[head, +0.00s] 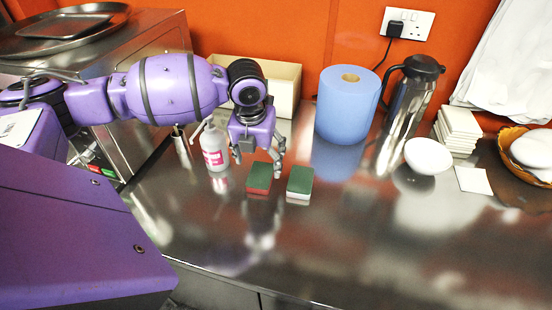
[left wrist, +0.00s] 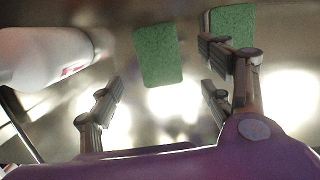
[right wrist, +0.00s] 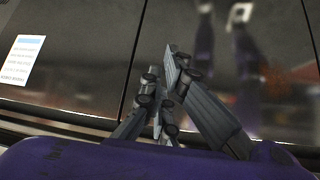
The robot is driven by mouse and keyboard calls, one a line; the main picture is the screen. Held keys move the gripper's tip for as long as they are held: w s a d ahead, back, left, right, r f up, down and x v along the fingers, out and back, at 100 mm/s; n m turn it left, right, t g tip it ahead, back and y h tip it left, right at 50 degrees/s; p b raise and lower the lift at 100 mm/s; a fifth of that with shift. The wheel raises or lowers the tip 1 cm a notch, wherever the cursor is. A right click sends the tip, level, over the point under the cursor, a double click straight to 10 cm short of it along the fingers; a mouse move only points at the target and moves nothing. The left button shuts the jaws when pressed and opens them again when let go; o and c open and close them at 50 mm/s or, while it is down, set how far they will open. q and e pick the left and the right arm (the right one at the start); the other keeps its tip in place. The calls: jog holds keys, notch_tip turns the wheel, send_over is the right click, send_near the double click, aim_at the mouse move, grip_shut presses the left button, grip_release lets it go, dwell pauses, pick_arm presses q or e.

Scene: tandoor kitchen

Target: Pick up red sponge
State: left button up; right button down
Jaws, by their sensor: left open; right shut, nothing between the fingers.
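The red sponge (head: 257,188) lies on the steel counter, with a green top and a red lower part. In the left wrist view only a green face of this sponge (left wrist: 158,56) shows. A second sponge (head: 299,184), green on top and white below, lies just right of it; it also shows in the left wrist view (left wrist: 234,24). My left gripper (head: 257,160) is open and empty, pointing down above and just behind the red sponge. In the left wrist view the fingers are apart (left wrist: 160,88). My right gripper (right wrist: 165,77) is shut and empty, away from the sponges.
A white bottle (head: 214,148) stands close to the left of my left gripper. Behind are a beige box (head: 284,88), a blue paper roll (head: 346,112) and a steel flask (head: 407,105). A white bowl (head: 428,155) stands at right. The front counter is clear.

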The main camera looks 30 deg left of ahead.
aim_at(260, 175)
pick_arm(q)
jog(key=shift+w+a+f, duration=0.1)
jog(key=shift+w+f, duration=0.05)
jog(key=shift+f, duration=0.3)
jog(key=shift+s+f, duration=0.2)
jog(key=shift+f, duration=0.65)
jog(key=f, duration=0.1)
jog(key=w+f, duration=0.1)
jog(key=f, duration=0.1)
jog(key=shift+a+f, duration=0.1)
jog(key=shift+f, duration=0.2)
jog(key=shift+w+f, duration=0.1)
jog(key=shift+f, duration=0.4)
jog(key=c, duration=0.8)
pick_arm(e)
jog(key=shift+s, duration=0.25)
